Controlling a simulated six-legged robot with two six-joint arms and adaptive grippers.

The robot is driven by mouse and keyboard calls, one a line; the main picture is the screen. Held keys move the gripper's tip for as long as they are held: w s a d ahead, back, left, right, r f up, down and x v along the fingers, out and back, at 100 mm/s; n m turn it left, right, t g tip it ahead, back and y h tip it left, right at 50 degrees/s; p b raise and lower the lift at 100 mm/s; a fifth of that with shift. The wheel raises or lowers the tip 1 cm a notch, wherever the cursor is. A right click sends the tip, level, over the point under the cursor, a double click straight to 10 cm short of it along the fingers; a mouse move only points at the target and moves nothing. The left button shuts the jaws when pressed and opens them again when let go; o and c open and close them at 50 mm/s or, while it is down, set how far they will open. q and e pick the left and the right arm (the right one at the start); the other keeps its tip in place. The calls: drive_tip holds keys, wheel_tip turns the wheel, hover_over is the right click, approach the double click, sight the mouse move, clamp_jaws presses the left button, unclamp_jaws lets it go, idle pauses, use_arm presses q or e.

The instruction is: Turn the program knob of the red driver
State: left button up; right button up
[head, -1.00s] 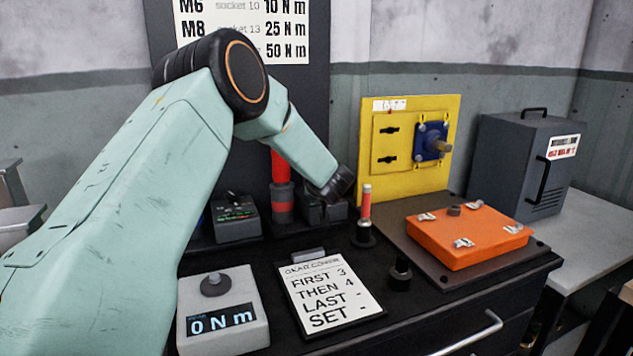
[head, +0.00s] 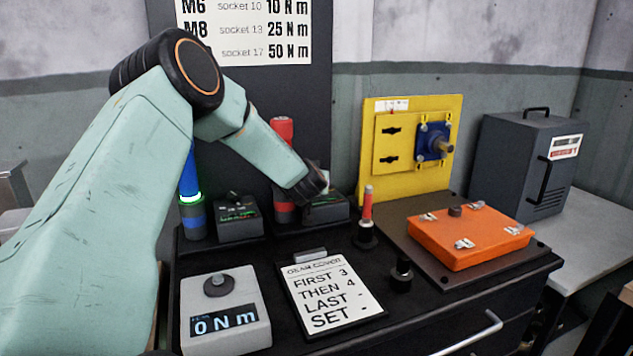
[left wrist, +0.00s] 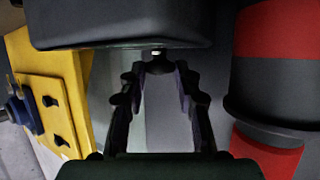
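The red driver (head: 283,128) stands upright at the back of the bench. Its dark control box (head: 325,212) is to its right, partly hidden by my arm. My left gripper's wrist is over this box in the head view, and its fingers are hidden there. In the left wrist view the fingers of my left gripper (left wrist: 160,70) are apart, with a small dark knob (left wrist: 158,63) with a white mark between or just beyond their tips. I cannot tell whether they touch it. The red driver is close on the right (left wrist: 275,45). My right gripper is not in view.
A blue driver (head: 190,172) and another control box (head: 239,218) stand left. A yellow panel (head: 400,110), an orange case (head: 470,237), a red-topped tool (head: 366,203) and a black socket (head: 401,273) are right. A torque meter (head: 225,310) and instruction card (head: 330,290) lie in front.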

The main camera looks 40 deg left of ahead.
use_arm(q)
drive_tip(key=o, duration=0.3)
drive_tip(key=shift+o, duration=0.2)
drive_tip(key=v, duration=1.2)
drive_tip(key=shift+s+d, duration=0.1)
idle(0.4)
